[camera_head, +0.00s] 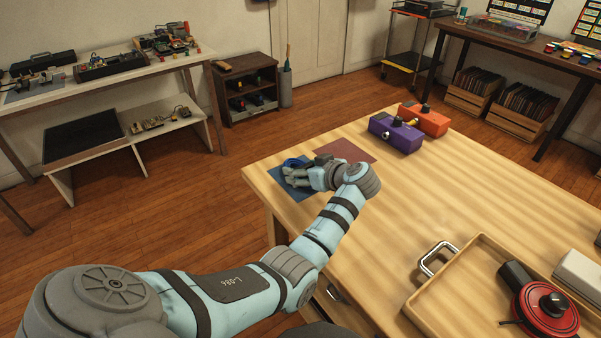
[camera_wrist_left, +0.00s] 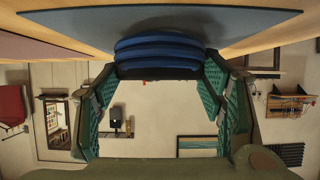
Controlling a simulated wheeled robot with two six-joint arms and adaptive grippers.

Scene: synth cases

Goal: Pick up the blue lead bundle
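The blue lead bundle (camera_wrist_left: 158,50) is a stack of thick blue loops with a dark band along one side. It lies at the blue mat (camera_wrist_left: 250,24), on the near left corner of the wooden table, and its blue shows in the head view (camera_head: 291,162) partly behind my gripper. My left gripper (camera_head: 290,172) is low over this mat. In the left wrist view its green-padded fingers (camera_wrist_left: 160,72) stand wide apart, one at each end of the bundle. I cannot tell whether the pads touch it. My right gripper is in neither view.
A reddish mat (camera_head: 346,151) lies beside the blue one. Purple (camera_head: 396,132) and orange (camera_head: 428,119) boxes stand behind to the right. A wooden tray (camera_head: 440,300) with a red round device (camera_head: 546,308) is at the front right. The table's middle is clear.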

